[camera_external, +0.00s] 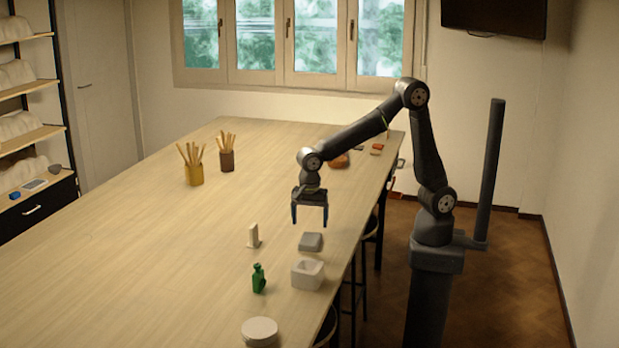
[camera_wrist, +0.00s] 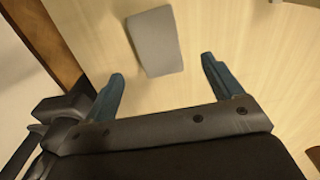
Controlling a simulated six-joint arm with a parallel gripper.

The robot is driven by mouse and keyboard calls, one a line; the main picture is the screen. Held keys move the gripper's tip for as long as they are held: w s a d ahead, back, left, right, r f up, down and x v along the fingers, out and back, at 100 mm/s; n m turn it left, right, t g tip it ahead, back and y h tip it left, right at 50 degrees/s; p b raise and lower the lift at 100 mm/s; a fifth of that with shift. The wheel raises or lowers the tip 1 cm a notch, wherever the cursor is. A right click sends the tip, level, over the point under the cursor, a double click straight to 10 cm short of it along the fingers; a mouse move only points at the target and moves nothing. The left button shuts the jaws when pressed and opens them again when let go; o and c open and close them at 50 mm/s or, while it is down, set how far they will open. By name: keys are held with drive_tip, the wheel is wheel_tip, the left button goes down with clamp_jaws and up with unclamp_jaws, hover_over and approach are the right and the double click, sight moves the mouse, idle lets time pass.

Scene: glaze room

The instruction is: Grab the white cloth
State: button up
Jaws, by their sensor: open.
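A light grey, flat, folded-looking pad (camera_external: 311,242) lies on the table near its right edge. It is the nearest match to the white cloth, but its colour reads as grey. In the wrist view the pad (camera_wrist: 155,41) lies just beyond and between my fingertips, tilted a little. My gripper (camera_external: 310,215) points down above the table, on the far side of the pad, with its blue fingers apart and nothing between them. The gripper (camera_wrist: 162,70) also shows open in the wrist view. The fingers do not appear to touch the pad.
A white hollow block (camera_external: 307,274) stands just in front of the pad. A green bottle (camera_external: 258,279), a white upright piece (camera_external: 253,236) and a round white piece (camera_external: 260,332) stand nearby. Pots of sticks (camera_external: 194,174) stand farther back. The table's left side is clear.

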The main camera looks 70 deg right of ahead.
sight(310, 238)
wheel_tip(310, 238, down, 6)
drive_tip(key=shift+s+a+f, duration=0.1)
drive_tip(key=shift+a+f, duration=0.05)
drive_tip(key=shift+f, duration=0.1)
drive_tip(key=c, duration=1.1)
